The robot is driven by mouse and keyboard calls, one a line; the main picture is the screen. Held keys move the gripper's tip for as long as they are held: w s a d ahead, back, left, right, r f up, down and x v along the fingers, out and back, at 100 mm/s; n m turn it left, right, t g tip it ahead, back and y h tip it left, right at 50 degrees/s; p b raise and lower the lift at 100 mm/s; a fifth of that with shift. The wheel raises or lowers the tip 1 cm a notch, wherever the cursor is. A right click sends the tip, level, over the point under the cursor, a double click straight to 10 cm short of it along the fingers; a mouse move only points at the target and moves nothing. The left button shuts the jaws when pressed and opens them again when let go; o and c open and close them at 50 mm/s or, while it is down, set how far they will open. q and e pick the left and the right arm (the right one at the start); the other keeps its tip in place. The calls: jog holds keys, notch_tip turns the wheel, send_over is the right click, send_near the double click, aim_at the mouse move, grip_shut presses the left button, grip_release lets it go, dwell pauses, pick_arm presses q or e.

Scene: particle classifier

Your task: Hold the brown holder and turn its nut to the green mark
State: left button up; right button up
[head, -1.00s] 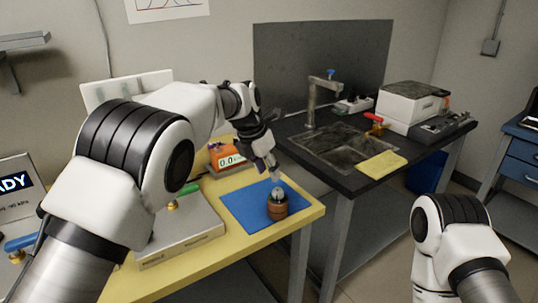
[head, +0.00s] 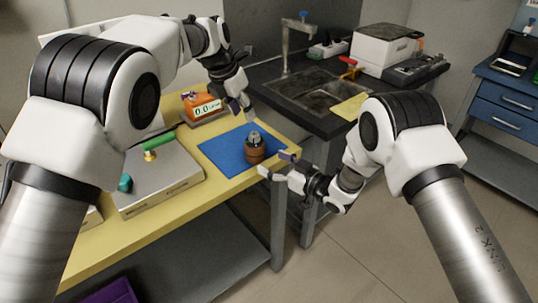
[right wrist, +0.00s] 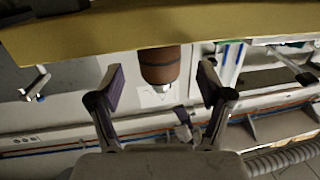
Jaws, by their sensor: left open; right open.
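The brown holder (head: 255,152) stands upright on the blue mat (head: 222,153), near the table's front right corner. Its grey nut (head: 254,137) is on top. A green mark on it cannot be made out. My left gripper (head: 243,106) is open, behind and above the holder, apart from it. My right gripper (head: 276,164) is open at the table edge, just right of and in front of the holder. In the right wrist view the holder (right wrist: 160,66) appears upside down, centred between and beyond the two open fingers (right wrist: 162,84), not gripped.
A metal box (head: 160,180) with a green handle stands left of the mat. An orange scale (head: 203,108) is behind it. The dark sink bench (head: 312,93) with a yellow cloth (head: 349,107) is to the right, across a gap.

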aim_at(249, 145)
jog(key=shift+w+a+r+n+y, duration=0.2)
jog(key=shift+w+a+r, duration=0.1)
jog(key=shift+r, duration=0.15)
jog(key=shift+w+a+r+n+y, duration=0.2)
jog(key=shift+a+r, duration=0.1)
jog(key=shift+r, duration=0.1)
jog(key=x, duration=0.8)
jog(key=shift+w+f, duration=0.1)
jog(key=shift+w, duration=0.25)
grip_shut()
